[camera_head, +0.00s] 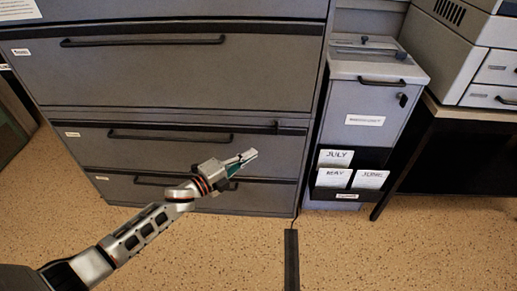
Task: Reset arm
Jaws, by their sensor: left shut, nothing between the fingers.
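My left arm comes in from the lower left and reaches up and to the right. My left gripper (247,158) is shut and empty, with its fingers pointing right. In the picture it lies in front of the lower drawers of a grey filing cabinet (180,75). I cannot tell how far it is from the drawer fronts. My right arm and right gripper are not in view.
The cabinet's drawers have dark bar handles and look shut. A grey locked bin (365,105) stands right of it, with cards marked JULY, MAY and JUNE. A printer (470,50) sits on a dark table (470,115). A dark strip (291,260) crosses the speckled floor (220,260).

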